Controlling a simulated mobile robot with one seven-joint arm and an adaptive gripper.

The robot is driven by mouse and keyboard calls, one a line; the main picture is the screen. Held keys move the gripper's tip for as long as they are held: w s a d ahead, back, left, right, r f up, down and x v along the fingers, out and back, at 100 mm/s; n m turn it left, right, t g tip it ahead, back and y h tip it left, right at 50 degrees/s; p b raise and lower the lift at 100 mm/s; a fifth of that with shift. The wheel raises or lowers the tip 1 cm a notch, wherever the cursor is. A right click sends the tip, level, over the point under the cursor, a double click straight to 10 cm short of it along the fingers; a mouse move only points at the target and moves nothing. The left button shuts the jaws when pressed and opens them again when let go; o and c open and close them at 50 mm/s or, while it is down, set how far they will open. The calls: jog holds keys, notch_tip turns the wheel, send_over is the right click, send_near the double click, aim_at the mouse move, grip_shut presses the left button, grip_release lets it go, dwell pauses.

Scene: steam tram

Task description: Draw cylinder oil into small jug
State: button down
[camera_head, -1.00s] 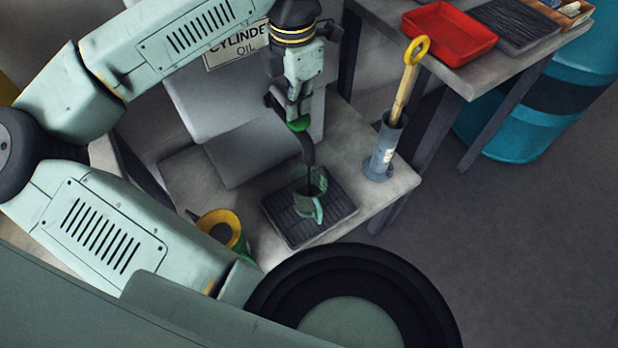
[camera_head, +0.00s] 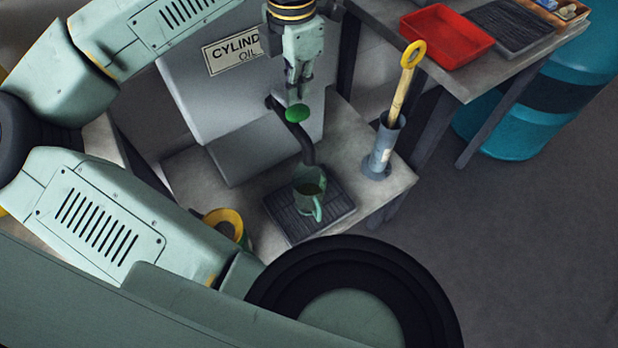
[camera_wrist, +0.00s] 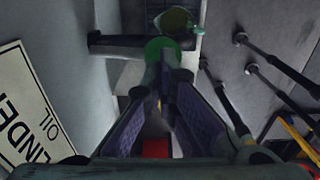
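The small green jug (camera_head: 309,203) stands upright on a dark ribbed drip tray (camera_head: 341,208). Dark liquid shows inside it. The dark spout (camera_head: 303,148) of the cylinder oil tank (camera_head: 215,105) ends just above the jug, and no stream shows between them. A round green knob (camera_head: 297,113) sits above the spout; it also shows in the wrist view (camera_wrist: 160,48). My gripper (camera_head: 299,92) points down just above the knob. Its fingers (camera_wrist: 165,78) look slightly apart with nothing between the tips. Whether a tip touches the knob is unclear. The jug also appears in the wrist view (camera_wrist: 176,20).
A yellow-rimmed funnel-like vessel (camera_head: 226,218) is at the left. A higher table at the right holds a red tray (camera_head: 448,38). A blue drum (camera_head: 525,120) stands behind.

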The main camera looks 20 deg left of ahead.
dwell(0.3)
notch_tip(320, 180, up, 6)
jog(key=p, duration=0.3)
dwell(0.4)
